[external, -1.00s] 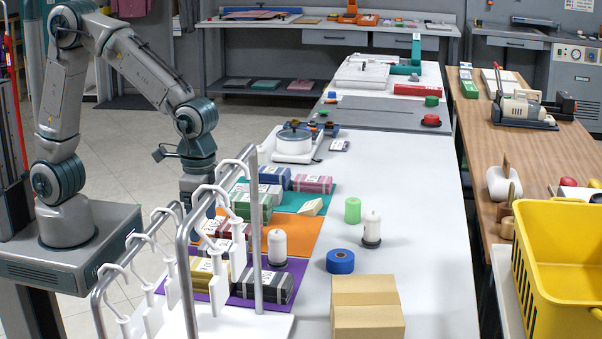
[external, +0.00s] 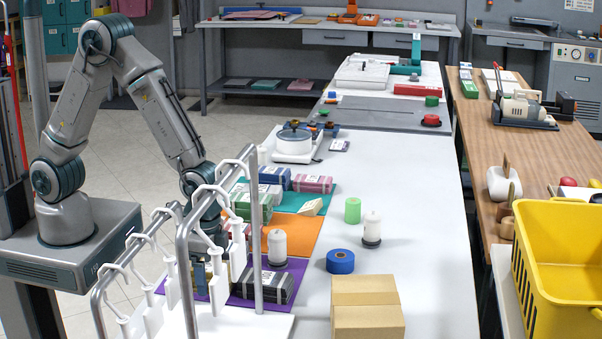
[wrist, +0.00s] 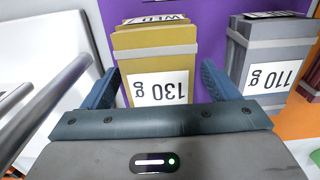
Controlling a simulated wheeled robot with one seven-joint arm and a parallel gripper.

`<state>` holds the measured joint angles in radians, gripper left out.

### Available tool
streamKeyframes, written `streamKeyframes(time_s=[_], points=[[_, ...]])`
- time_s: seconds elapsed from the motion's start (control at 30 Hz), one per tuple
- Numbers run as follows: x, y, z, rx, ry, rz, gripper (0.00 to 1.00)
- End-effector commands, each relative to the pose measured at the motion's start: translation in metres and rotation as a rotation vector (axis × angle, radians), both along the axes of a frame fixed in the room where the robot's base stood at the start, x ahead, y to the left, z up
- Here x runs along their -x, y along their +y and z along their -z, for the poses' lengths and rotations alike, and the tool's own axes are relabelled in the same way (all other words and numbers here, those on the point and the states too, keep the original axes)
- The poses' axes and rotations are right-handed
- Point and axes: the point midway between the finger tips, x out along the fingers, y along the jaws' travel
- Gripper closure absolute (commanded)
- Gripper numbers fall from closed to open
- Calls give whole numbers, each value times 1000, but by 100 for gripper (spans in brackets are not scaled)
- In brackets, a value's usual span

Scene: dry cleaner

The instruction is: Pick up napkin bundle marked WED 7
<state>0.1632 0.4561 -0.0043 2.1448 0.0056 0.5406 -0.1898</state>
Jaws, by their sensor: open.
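The mustard-yellow bundle (wrist: 155,52) stands on the purple mat (wrist: 206,22). Its top label reads WED 7, upside down in the wrist view, and its near side label reads 130 g. My gripper (wrist: 160,72) is open, with one blue finger on each side of this bundle and small gaps apparent. In the external view my gripper (external: 212,250) is low over the near end of the table, partly behind the rack, and the yellow bundle is mostly hidden there.
A metal rack (external: 183,270) with white hangers stands close in front.

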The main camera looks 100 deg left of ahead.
Motion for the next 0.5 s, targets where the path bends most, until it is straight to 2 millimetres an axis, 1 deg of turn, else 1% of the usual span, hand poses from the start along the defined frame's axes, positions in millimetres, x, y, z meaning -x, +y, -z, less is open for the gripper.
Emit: streamKeyframes(time_s=[0.1, 0.3, 0.33, 0.37, 0.4, 0.5], points=[[0, 0, 6, 0, -1, 0, 18], [0, 0, 6, 0, -1, 0, 18], [0, 0, 6, 0, -1, 0, 24], [0, 0, 6, 0, -1, 0, 32], [0, 0, 6, 0, -1, 0, 43], [0, 0, 6, 0, -1, 0, 69]])
